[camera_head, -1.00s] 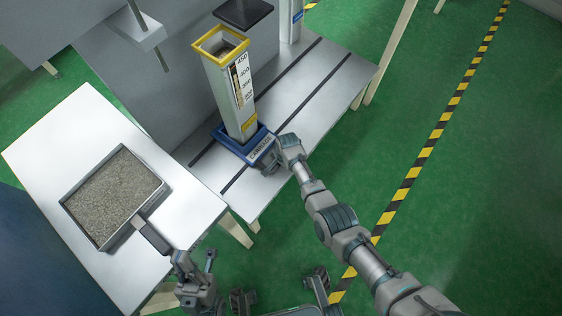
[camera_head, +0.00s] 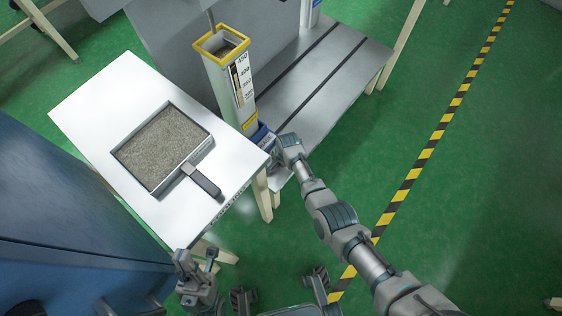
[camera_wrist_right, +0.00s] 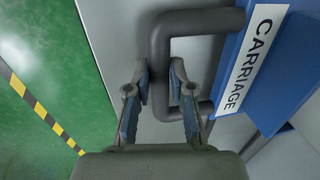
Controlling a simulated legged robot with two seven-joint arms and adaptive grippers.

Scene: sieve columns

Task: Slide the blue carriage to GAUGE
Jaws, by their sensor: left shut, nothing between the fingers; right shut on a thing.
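The blue carriage (camera_head: 262,136) carries a tall grey column (camera_head: 222,86) with a yellow rim and a number scale. The white table partly hides its base. My right gripper (camera_head: 278,145) is at the carriage's near side. In the right wrist view, its fingers (camera_wrist_right: 162,80) are shut on the dark grey handle (camera_wrist_right: 195,22) beside the CARRIAGE label (camera_wrist_right: 250,60). My left gripper (camera_head: 197,257) is shut and empty, low at the front of the white table. I cannot read a GAUGE mark. A thin rod (camera_head: 211,20) shows just above the column's mouth.
The bench (camera_head: 345,75) has two dark rails and clear room right of the column. A white table (camera_head: 105,100) on the left bears a handled tray of grey grains (camera_head: 197,178), close to the column. Green floor with striped tape (camera_head: 430,150) lies right.

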